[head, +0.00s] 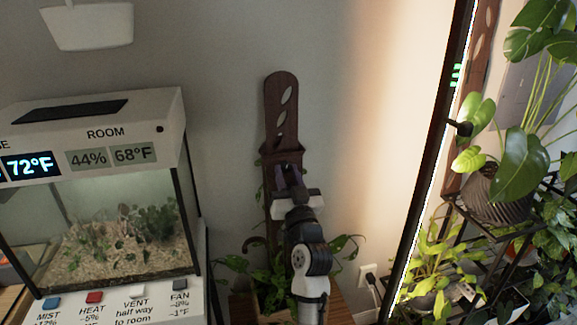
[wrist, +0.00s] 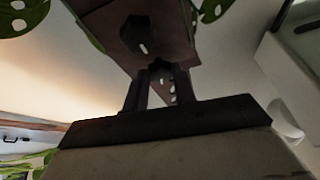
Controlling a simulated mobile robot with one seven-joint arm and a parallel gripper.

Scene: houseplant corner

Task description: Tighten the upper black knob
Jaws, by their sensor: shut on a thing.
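A dark brown wooden plant support (head: 282,95) with oval slots stands against the wall in the head view. My gripper (head: 289,178) is in front of its middle and hides the part it reaches. In the wrist view, which looks turned over, my gripper's two fingers (wrist: 158,90) are shut on the upper black knob (wrist: 160,67), which shows only in part between them. The lower black knob (wrist: 138,36) sits free on the brown wood, nearer the top of that picture. I cannot tell how tight either knob is.
A glass terrarium (head: 110,235) with a white lid and readouts stands at left. Leafy plants (head: 262,285) grow around the support's base. At right are a lit upright lamp (head: 430,160) and a plant rack (head: 490,240). The wall between support and lamp is clear.

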